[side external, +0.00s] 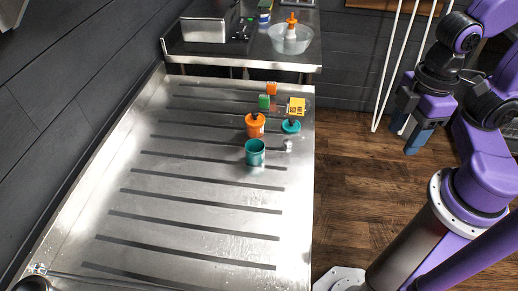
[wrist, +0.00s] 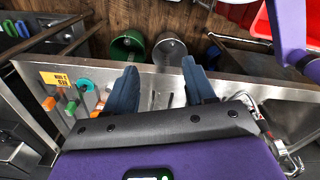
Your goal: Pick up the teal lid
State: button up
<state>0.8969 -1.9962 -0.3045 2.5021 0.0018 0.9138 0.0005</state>
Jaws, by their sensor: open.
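The teal lid (side external: 291,126) is a small round disc with a dark knob, lying on the steel table near its right edge, just right of an orange-topped jar (side external: 255,125). In the wrist view the teal lid (wrist: 85,85) is at the left, clear of my fingers. An open teal jar (side external: 255,152) stands nearer the side camera. My gripper (side external: 409,132) is off to the right of the table, raised over the floor side, apart from the lid. In the wrist view my gripper (wrist: 160,66) has its two blue fingers spread, with nothing between them.
Small green (side external: 264,101) and orange (side external: 272,89) blocks are behind the jars. A second counter holds a clear bowl (side external: 290,39). The table's near part is largely clear.

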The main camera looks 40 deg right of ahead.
dwell(0.4)
jog(key=o, duration=0.7)
jog(key=n, duration=1.2)
send_over(292, 119)
notch_tip(292, 119, down, 3)
notch_tip(292, 119, down, 17)
jog(key=shift+r, duration=0.1)
